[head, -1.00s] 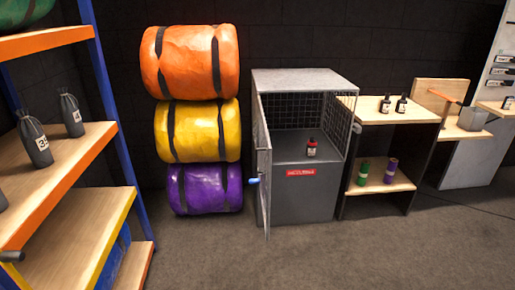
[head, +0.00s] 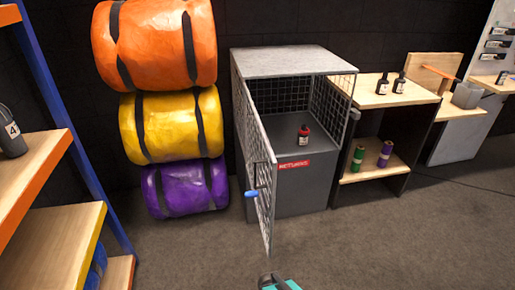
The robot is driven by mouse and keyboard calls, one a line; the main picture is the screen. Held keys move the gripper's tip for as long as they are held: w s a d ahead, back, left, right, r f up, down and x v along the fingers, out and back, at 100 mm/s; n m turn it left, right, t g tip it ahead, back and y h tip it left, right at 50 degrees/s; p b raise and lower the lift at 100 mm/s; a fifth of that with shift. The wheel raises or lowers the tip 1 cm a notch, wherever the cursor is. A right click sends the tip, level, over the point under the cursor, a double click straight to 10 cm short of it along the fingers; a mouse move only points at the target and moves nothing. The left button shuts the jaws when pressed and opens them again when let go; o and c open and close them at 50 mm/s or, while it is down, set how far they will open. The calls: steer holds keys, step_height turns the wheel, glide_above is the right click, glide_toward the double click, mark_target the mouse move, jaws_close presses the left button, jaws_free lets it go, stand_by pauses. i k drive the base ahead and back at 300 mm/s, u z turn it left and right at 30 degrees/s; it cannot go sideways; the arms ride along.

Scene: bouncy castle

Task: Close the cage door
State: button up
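The grey cage (head: 290,200) stands on the floor against the dark wall, with a mesh upper part and a red label on its front. Its mesh door (head: 262,170) is hinged at the left front edge and stands open, swung out toward me. A blue handle (head: 251,194) sits on the left face of the door. A small red bottle (head: 304,135) stands inside on the cage floor. A teal and grey part of my gripper (head: 277,282) shows at the bottom edge, in front of the door and apart from it. Its fingers cannot be made out.
Orange (head: 155,45), yellow (head: 172,125) and purple (head: 185,188) rolls are stacked left of the cage. A wooden shelf unit (head: 380,170) with bottles stands close on the right. A blue-framed rack (head: 75,120) is at the left. The carpet (head: 370,245) in front is clear.

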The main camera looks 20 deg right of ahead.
mark_target(275, 168)
steer(key=u, duration=0.35)
steer(key=k, duration=1.3)
steer(key=u, duration=0.8)
steer(key=i, duration=0.75)
steer(key=u, duration=0.05)
